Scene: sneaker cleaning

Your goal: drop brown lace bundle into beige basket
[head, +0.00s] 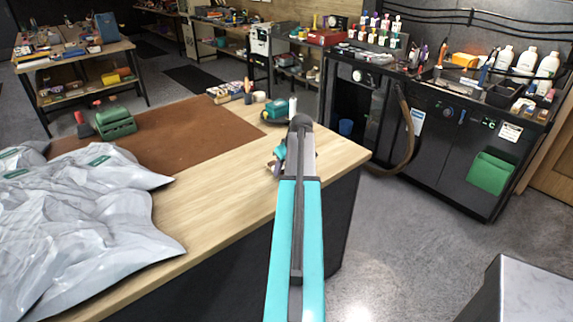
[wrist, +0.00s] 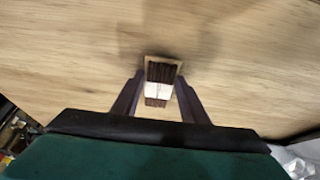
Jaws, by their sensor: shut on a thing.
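My gripper (wrist: 160,80) points down over the light wood tabletop in the wrist view. Its two dark fingers are shut on the brown lace bundle (wrist: 157,102), which has dark brown strands and a pale band around its middle. A thin beige edge (wrist: 180,66) shows around the bundle's far end. I cannot tell whether it is the beige basket's rim or part of the bundle. In the head view my arm hides most of the gripper and the bundle. No beige basket can be made out clearly there.
The wooden workbench (head: 220,190) carries a brown mat (head: 165,140), grey plastic bags (head: 80,230) and a green box (head: 115,122). Small items stand near its far edge. A black cabinet (head: 440,145) with bottles stands across a floor gap at right.

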